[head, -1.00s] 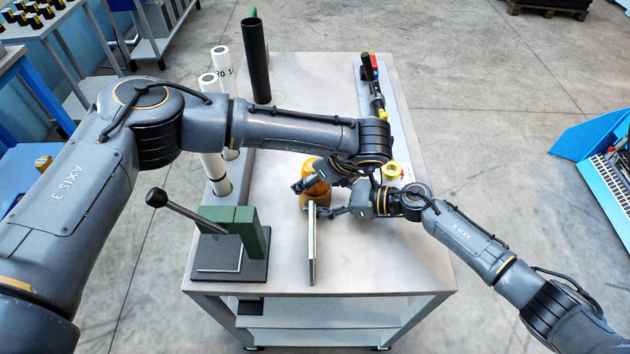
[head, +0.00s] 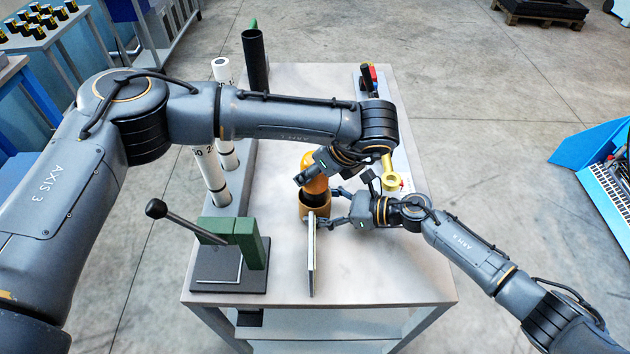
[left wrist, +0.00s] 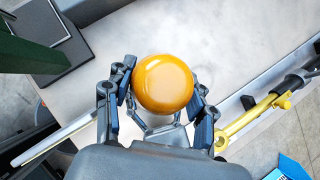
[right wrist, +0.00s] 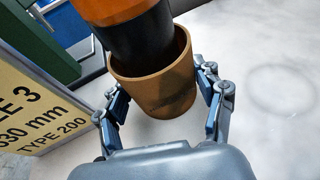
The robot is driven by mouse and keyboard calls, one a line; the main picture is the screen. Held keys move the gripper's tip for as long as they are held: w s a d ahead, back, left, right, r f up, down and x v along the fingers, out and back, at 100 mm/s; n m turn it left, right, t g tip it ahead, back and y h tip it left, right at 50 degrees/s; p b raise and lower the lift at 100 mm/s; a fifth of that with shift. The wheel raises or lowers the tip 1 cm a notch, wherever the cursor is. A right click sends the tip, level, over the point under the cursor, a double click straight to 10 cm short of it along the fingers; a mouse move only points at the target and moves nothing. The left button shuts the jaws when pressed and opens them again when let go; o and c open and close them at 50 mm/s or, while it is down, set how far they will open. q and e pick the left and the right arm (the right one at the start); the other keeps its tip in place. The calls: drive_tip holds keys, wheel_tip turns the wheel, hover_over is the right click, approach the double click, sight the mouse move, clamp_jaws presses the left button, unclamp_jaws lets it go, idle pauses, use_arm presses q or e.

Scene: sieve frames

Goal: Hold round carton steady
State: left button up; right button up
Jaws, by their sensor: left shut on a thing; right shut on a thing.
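The round carton (head: 304,209), a brown open-topped cylinder, stands near the front middle of the table. It also shows in the right wrist view (right wrist: 165,90). My right gripper (head: 333,207) is shut around its sides. My left gripper (head: 317,172) is shut on an orange-topped piece (head: 315,185) with a black lower part. In the right wrist view the black part (right wrist: 140,35) reaches down into the carton's mouth; its lower end is hidden. The left wrist view shows the round orange top (left wrist: 163,83) between the left fingers.
An upright lettered plate (head: 311,255) stands close in front of the carton. A green lever press (head: 232,245) is at left front. White tubes (head: 212,165) and a black tube (head: 254,60) stand behind it. A yellow-ended tool (head: 389,175) lies at right. The right front of the table is clear.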

use_arm(q)
wheel_tip(320, 180, up, 5)
drive_tip(key=shift+f, duration=0.15)
use_arm(e)
drive_tip(key=shift+f, duration=0.1)
drive_tip(key=o, duration=1.9)
use_arm(q)
drive_tip(key=shift+w, duration=0.1)
use_arm(e)
drive_tip(key=v, duration=1.1)
drive_tip(key=shift+s+d, duration=0.2)
drive_tip(key=shift+d, duration=0.25)
